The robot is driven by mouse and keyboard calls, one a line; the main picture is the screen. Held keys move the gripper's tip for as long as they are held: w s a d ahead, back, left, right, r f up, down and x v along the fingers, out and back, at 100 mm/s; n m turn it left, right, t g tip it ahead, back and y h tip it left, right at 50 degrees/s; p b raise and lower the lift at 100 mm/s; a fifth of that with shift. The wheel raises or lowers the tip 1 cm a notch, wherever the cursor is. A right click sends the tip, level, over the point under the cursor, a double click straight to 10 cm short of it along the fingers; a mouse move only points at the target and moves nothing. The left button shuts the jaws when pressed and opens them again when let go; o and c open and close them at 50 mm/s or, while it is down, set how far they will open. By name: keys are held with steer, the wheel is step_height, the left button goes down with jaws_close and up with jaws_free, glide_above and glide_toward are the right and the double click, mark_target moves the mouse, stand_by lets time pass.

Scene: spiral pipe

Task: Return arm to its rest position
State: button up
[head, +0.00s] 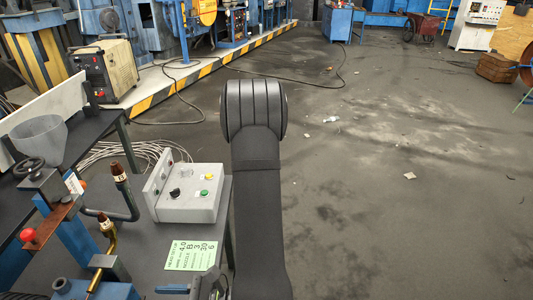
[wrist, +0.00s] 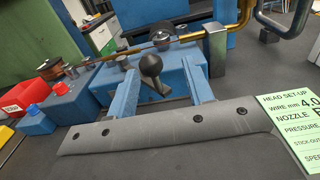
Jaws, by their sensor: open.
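In the wrist view my gripper (wrist: 162,64) shows as a grey plate with dark screws and two blue fingers. The fingers are spread apart, with nothing held between them. Beyond them is a blue machine block (wrist: 173,72) with a black ball-ended lever (wrist: 150,68) that shows between the fingers. I cannot tell how much gap is left to it. In the head view my dark arm runs down the middle, and only part of my gripper shows at the bottom edge, low over the bench.
A brass tube (wrist: 245,14) runs through a grey block (wrist: 214,48). A green set-up card (head: 192,255) lies on the bench beside a grey control box (head: 187,192) with buttons. A grey funnel (head: 40,138) stands at left. The floor (head: 400,220) to the right is mostly clear.

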steer(key=shift+a, duration=0.6)
steer(key=shift+o, duration=0.3)
